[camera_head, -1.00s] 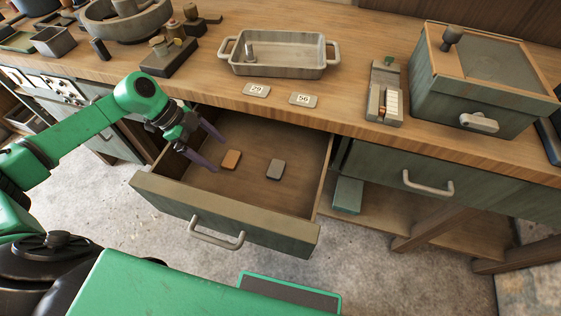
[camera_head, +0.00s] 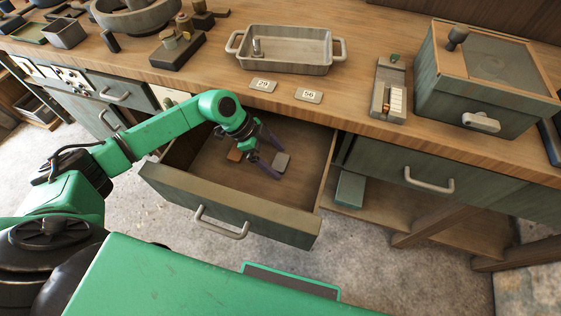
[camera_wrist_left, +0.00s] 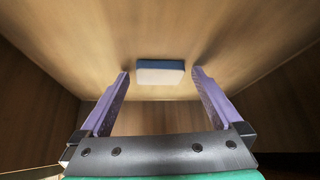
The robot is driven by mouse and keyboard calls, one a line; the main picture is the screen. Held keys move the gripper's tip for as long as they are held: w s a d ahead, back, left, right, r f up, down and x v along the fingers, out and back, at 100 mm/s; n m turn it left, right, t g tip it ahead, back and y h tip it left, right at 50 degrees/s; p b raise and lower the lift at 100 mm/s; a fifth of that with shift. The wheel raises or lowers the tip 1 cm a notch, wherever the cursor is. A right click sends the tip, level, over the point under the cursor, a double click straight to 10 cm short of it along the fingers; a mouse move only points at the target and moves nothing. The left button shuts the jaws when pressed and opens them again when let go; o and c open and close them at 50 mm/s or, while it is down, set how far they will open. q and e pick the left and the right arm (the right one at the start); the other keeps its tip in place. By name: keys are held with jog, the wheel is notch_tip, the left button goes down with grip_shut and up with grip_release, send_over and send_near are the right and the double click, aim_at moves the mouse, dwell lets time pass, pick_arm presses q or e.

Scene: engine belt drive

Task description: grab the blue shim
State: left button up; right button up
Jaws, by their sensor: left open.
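The shim (camera_head: 282,161) looks grey in the head view and lies on the floor of the open drawer (camera_head: 228,201). In the left wrist view the same block (camera_wrist_left: 160,76) has a blue side and a pale face, and lies between and just beyond the fingertips. My left gripper (camera_head: 279,164) is open inside the drawer, its purple fingers on either side of the shim, with gaps showing in the wrist view. My right gripper is not in view.
Drawer walls surround the gripper. The wooden bench top (camera_head: 215,72) overhangs behind, with number tags 29 (camera_head: 263,85) and 56 (camera_head: 309,95) near its edge. A metal tray (camera_head: 287,67) and a lidded box (camera_head: 480,85) stand on it.

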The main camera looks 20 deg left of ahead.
pick_arm(q)
jog(key=c, duration=1.5)
jog(key=shift+r, duration=0.15)
